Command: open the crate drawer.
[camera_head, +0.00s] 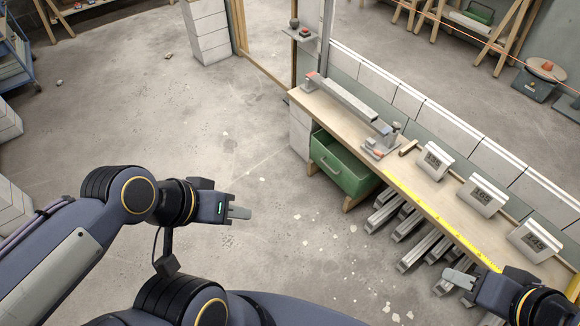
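The crate drawer is a green crate (345,172) under the left end of the wooden workbench (452,218). Its front faces the open floor, and part of its dark inside shows above the front rim. The bench top hides its back. My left gripper (239,213) is over the floor to the left of the crate and apart from it. My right gripper (459,279) is at the lower right, by the bench's near side and well away from the crate. Both look empty. The side-on view does not show whether their fingers are apart.
Several grey metal channels (428,247) lie under the bench, right of the crate. A long grey bar tool (345,97) and several numbered blocks (482,195) stand on the bench. A yellow measuring strip (440,222) runs along its edge. The floor left of the crate is clear.

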